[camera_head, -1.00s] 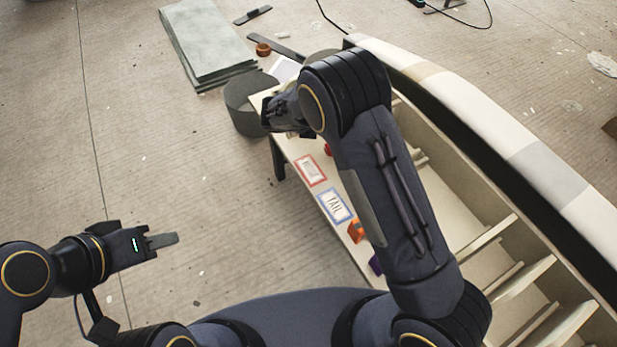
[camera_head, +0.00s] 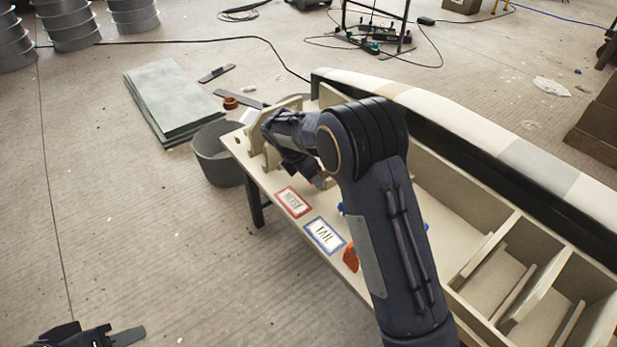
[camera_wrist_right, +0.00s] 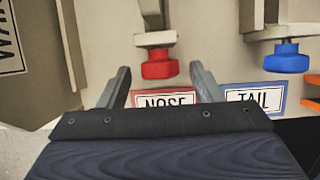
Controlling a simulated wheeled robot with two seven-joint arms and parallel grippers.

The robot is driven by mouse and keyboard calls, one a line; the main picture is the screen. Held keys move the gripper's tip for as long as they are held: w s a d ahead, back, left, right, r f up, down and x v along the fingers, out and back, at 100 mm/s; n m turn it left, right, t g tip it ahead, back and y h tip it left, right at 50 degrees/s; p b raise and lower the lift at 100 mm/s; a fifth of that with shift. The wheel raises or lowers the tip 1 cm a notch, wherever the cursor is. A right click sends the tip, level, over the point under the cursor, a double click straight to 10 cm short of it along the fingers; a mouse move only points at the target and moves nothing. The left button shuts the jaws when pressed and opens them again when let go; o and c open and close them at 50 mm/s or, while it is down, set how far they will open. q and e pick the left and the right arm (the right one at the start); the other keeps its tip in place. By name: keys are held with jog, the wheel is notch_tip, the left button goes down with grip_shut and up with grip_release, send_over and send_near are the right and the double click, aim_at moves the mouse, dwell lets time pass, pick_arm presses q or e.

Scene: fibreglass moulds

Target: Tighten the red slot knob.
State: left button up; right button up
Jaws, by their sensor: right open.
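The red slot knob (camera_wrist_right: 160,64) shows in the right wrist view, below a pale bracket and above the red-bordered NOSE label (camera_wrist_right: 166,101). My right gripper (camera_wrist_right: 160,80) is open, its two fingers apart to the left and right of the knob's line. I cannot tell whether the knob is between the fingertips in depth. In the head view my right arm hides the red knob, and the right gripper (camera_head: 305,172) is mostly hidden by its own wrist. My left gripper (camera_head: 122,338) is at the bottom left edge, far from the bench; its jaw opening is unclear.
A blue knob (camera_wrist_right: 287,58) hangs above the blue-bordered TAIL label (camera_head: 325,235), right of the red one. An orange object (camera_head: 350,257) lies on the bench edge. The long mould (camera_head: 480,125) runs behind.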

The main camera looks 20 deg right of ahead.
jog(key=shift+d+f, duration=0.1)
jog(key=shift+f, duration=0.15)
jog(key=c, duration=1)
